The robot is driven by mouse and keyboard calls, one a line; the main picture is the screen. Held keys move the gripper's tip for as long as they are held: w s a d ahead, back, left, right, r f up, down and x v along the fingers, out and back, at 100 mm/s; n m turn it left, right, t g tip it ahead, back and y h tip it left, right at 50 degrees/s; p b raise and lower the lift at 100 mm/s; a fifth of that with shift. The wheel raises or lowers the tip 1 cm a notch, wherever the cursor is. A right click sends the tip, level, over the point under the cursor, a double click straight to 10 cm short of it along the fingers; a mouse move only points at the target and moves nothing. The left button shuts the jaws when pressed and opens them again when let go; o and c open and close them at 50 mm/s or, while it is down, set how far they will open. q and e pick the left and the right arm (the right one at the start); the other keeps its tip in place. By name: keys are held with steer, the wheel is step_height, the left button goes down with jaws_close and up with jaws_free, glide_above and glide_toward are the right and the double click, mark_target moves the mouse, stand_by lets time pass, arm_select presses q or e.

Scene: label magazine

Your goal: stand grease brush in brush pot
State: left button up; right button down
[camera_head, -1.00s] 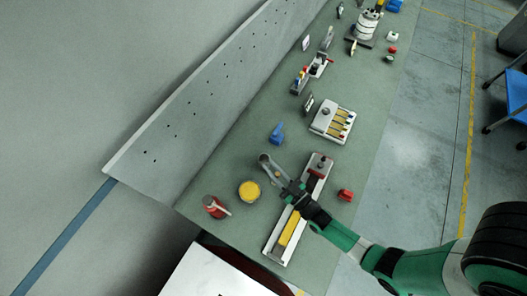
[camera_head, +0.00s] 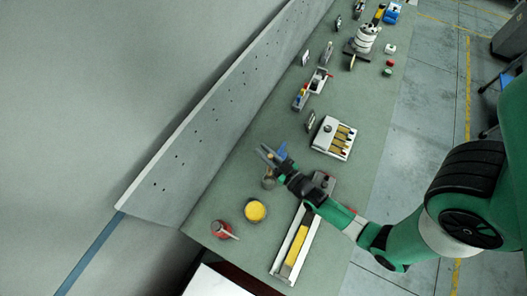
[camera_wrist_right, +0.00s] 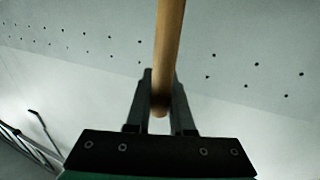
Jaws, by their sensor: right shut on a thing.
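My right gripper (camera_head: 271,154) is shut on the grease brush, whose tan wooden handle (camera_wrist_right: 170,45) runs between the fingers in the right wrist view. In the head view only a small tan part of the handle shows at the fingertips; the bristles cannot be made out. A small grey cylinder, apparently the brush pot (camera_head: 268,183), stands just below the gripper in the picture, partly beside my wrist. I cannot tell whether the brush touches it. My left gripper is not in view.
A yellow-topped tin (camera_head: 255,211) and a red container with a pale stick (camera_head: 222,230) stand near the bench corner. A perforated wall (camera_head: 190,150) borders the bench.

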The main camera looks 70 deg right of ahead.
step_height(320, 180, down, 10)
steer(key=b, duration=0.9)
steer(key=shift+b, duration=0.35)
steer(key=c, duration=0.7)
jaws_free()
steer(key=v, duration=1.1)
steer(key=shift+s+a+b, duration=0.15)
steer(key=shift+s+b, duration=0.1)
steer(key=shift+b, duration=0.05)
